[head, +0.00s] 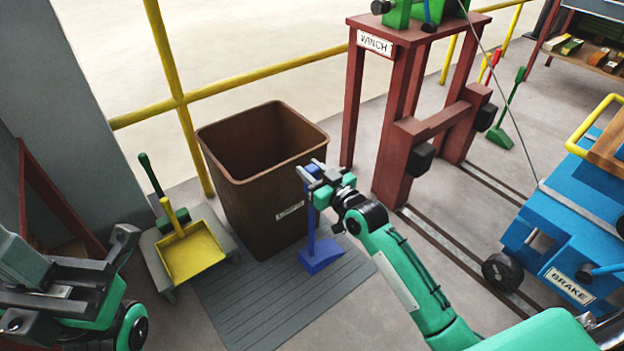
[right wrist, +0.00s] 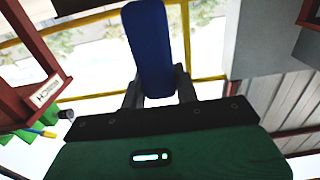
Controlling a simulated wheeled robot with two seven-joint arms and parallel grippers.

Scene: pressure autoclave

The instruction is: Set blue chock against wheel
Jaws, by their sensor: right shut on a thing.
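The blue chock (head: 321,256) has a wedge foot and a tall upright handle. My right gripper (head: 312,173) is shut on the top of that handle, beside the brown bin. In the right wrist view the blue handle (right wrist: 150,50) stands between the fingers; its foot is not in that view. The foot is over the grey ribbed mat; I cannot tell whether it touches. A dark wheel (head: 502,272) sits under the blue cart (head: 575,225) on the right, well apart from the chock. My left gripper (head: 98,277) is at the lower left, open and empty.
The brown bin (head: 270,220) stands on the ribbed mat (head: 235,310). A yellow dustpan (head: 192,255) is left of it. The red winch frame (head: 393,155) and floor rails (head: 450,243) lie between bin and cart. A green chock (head: 500,137) stands farther back.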

